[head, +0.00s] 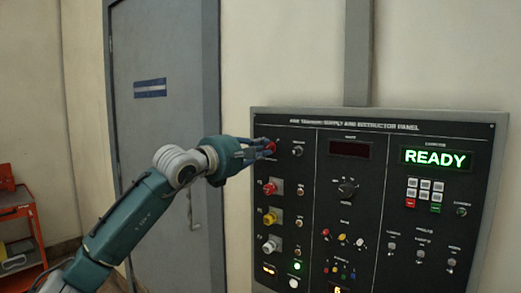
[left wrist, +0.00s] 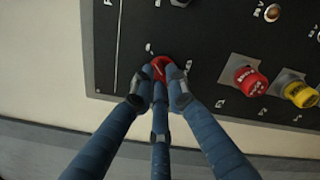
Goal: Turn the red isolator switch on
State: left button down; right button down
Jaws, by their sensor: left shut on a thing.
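The red isolator switch (head: 271,145) is at the upper left of the black instructor panel (head: 335,232). In the head view it is mostly hidden behind my fingers. In the left wrist view the red switch (left wrist: 159,65) shows between the fingertips. My left gripper (head: 264,151) reaches in from the left and is shut on it, with fingers on both sides and one below; it also shows in the left wrist view (left wrist: 160,88). I cannot tell which way the switch is turned. My right gripper is in neither view.
Below the switch are a red knob (head: 270,187), a yellow knob (head: 270,217) and a white knob (head: 270,246). A green READY display (head: 435,158) is lit at the right. A grey door (head: 165,110) stands behind my arm, with an orange cart (head: 22,225) at far left.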

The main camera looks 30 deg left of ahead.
pick_arm(q)
jog(key=shift+r, duration=0.15)
jog(key=c, duration=1.7)
grip_release()
jog(key=shift+w, duration=0.1)
jog(key=shift+s+a, duration=0.15)
jog(key=shift+s, duration=1.85)
jog(key=shift+s+a, duration=0.15)
jog(key=shift+s, duration=1.85)
jog(key=shift+s+a, duration=0.15)
jog(key=shift+s, duration=1.85)
